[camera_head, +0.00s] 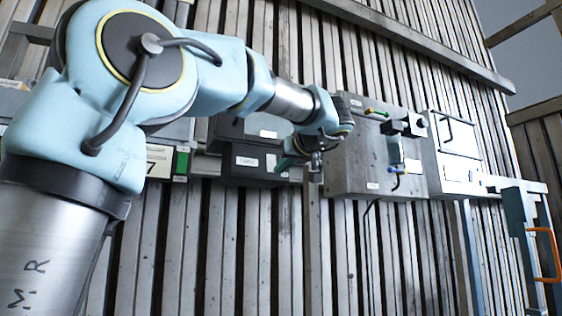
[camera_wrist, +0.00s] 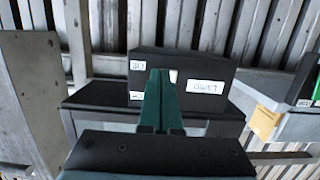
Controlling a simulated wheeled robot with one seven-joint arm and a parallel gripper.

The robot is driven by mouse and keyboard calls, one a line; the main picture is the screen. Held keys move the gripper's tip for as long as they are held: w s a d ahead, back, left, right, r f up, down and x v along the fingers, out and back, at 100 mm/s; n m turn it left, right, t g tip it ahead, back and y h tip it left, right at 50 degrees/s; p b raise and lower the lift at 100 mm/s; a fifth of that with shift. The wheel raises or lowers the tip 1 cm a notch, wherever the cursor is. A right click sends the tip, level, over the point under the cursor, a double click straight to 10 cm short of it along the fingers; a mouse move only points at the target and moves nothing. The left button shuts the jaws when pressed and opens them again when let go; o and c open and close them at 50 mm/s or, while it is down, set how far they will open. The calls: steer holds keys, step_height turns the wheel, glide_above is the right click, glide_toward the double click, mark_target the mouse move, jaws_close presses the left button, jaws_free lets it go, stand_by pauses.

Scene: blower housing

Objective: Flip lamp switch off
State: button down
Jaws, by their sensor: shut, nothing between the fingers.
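A black box (camera_wrist: 212,70) with white labels fills the middle of the wrist view. The writing on its larger label is too blurred to read surely. It appears to be the dark box (camera_head: 238,165) on the ribbed wall in the head view. My gripper (camera_wrist: 160,74) points at the box with its teal fingers shut and empty. Whether the fingertips touch it I cannot tell. A small white patch shows just right of the tips; whether it is the lamp switch I cannot tell. In the head view my gripper (camera_head: 287,161) is at the box's right end.
A grey metal box (camera_head: 350,160) with levers stands close right of my gripper in the head view. A white cabinet (camera_head: 455,150) is beyond it. A box with a green-and-black part (camera_head: 181,163) is to the left. An orange handle (camera_head: 546,255) is far right.

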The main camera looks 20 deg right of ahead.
steer(key=shift+w+f, duration=0.15)
steer(key=shift+w, duration=0.25)
steer(key=b, duration=0.1)
steer(key=f+b, duration=0.1)
steer(key=b, duration=0.1)
steer(key=shift+w+t, duration=0.25)
steer(key=shift+t, duration=0.05)
steer(key=shift+a+r, duration=0.1)
steer(key=shift+r, duration=0.3)
